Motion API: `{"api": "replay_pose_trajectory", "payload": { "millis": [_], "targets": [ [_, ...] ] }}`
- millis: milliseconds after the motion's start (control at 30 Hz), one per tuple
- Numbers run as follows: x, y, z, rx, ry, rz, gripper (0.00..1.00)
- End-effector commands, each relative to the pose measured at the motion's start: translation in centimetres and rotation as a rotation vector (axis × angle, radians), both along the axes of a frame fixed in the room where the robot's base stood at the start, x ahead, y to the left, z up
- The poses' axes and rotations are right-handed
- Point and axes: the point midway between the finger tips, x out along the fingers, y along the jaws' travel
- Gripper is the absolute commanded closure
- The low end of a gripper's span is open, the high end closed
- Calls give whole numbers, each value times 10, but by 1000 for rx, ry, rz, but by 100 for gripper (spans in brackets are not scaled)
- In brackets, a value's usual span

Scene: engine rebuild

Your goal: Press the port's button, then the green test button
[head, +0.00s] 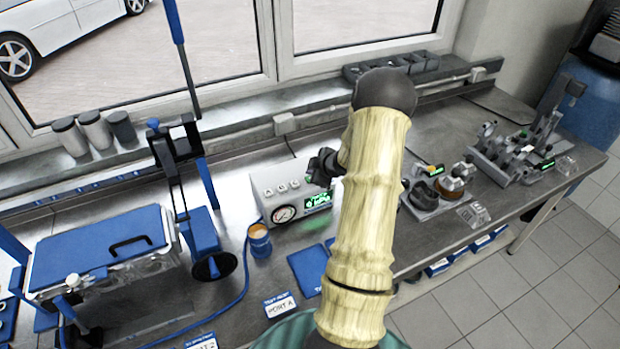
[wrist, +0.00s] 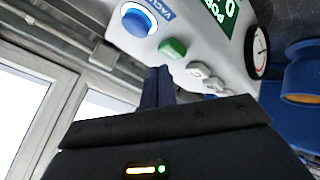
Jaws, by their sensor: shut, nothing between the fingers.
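The pale test box (head: 262,180) stands on the bench by the window, with a round gauge (head: 284,213), a lit green display (head: 318,200) and several small white buttons (head: 282,187) on top. The green button (wrist: 173,48) shows in the wrist view between a blue round knob (wrist: 138,20) and the white buttons (wrist: 197,70). My gripper (head: 322,170) is over the box's right end and hides the green button in the head view. In the wrist view its shut, empty fingertips (wrist: 158,72) are close to the green button; I cannot tell whether they touch.
An orange-topped blue can (head: 260,241) stands in front of the box. A PORT A card (head: 280,305) and a blue mat (head: 308,268) lie nearby. A blue-lidded tank (head: 100,245) is left; fixtures (head: 520,150) stand right. The window is behind.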

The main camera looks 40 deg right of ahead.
Motion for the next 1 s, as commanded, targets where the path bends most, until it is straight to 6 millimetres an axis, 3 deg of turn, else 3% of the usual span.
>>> {"api": "replay_pose_trajectory", "payload": {
  "millis": [1000],
  "targets": [
    [0, 0, -8, 0, 0, 0, 100]
  ]
}}
